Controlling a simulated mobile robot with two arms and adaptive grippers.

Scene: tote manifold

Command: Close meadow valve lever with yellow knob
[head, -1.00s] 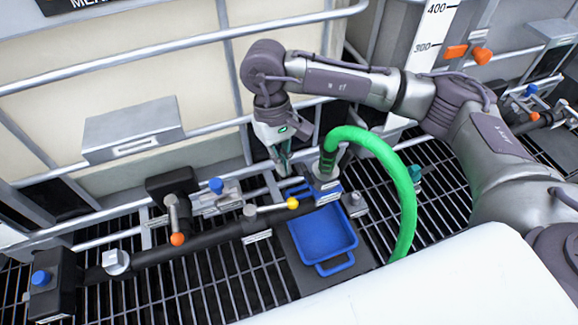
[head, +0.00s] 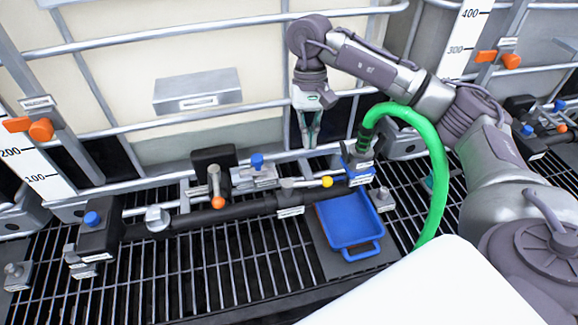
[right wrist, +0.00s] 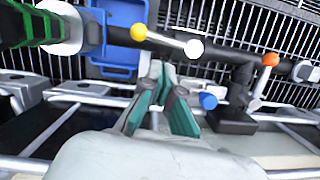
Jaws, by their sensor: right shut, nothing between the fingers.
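The valve lever with the yellow knob (head: 327,182) lies along the dark pipe, its handle pointing right from its pivot (head: 287,184) toward the hose coupling. In the right wrist view, the yellow knob (right wrist: 138,32) is just beyond my fingertips, slightly left. My right gripper (head: 309,146) points down behind the lever, between it and the tank, apart from the knob. Its green-lined fingers, also in the right wrist view (right wrist: 158,72), are shut and hold nothing. The left gripper is out of view. Small labels are too blurred to read.
A green hose (head: 437,160) arches up right of the gripper. A blue tray (head: 350,250) sits in front of the lever. An orange-knobbed lever (head: 217,190) and a blue-knobbed valve (head: 257,161) stand to the left. Cage bars (head: 240,111) run behind.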

